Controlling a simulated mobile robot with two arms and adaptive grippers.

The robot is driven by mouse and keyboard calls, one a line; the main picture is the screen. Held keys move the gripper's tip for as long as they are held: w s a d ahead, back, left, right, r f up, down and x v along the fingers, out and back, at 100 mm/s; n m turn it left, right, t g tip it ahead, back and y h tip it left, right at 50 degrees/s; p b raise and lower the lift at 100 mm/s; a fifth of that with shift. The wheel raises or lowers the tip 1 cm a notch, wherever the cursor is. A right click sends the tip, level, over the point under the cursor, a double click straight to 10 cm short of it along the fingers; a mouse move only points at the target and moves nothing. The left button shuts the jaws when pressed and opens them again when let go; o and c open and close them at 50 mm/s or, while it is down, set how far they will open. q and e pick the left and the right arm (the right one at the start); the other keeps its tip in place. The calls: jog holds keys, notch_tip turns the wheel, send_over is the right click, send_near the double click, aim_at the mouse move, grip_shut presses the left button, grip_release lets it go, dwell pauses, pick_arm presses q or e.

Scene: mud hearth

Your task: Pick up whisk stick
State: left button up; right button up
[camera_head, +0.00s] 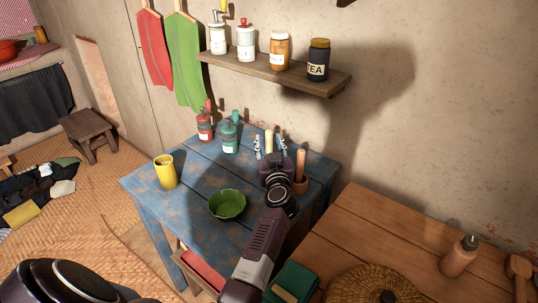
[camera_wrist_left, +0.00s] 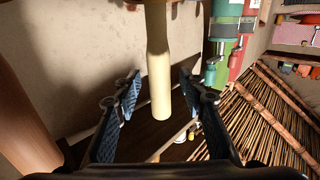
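A pale wooden stick, apparently the whisk stick (camera_head: 269,141), stands near the back of the blue table (camera_head: 190,200). In the left wrist view the pale stick (camera_wrist_left: 158,65) lies between the two fingers, with a visible gap on both sides; its rounded end shows, its other end is out of frame. My left gripper (camera_head: 270,148) is open around it and not closed on it. A browner stick (camera_head: 301,162) stands in a brown cup (camera_head: 299,186) just right of the gripper. My gripper hides the foot of the pale stick. My right gripper is not in view.
A green bowl (camera_head: 227,204) and a yellow cup (camera_head: 165,172) stand on the blue table. Red (camera_head: 205,125) and teal (camera_head: 229,136) bottles stand at its back. A shelf with jars (camera_head: 270,68) hangs above. A brown table (camera_head: 400,240) is at the right.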

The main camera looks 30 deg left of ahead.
pick_arm(q)
grip_shut()
jog(key=shift+r, duration=0.1)
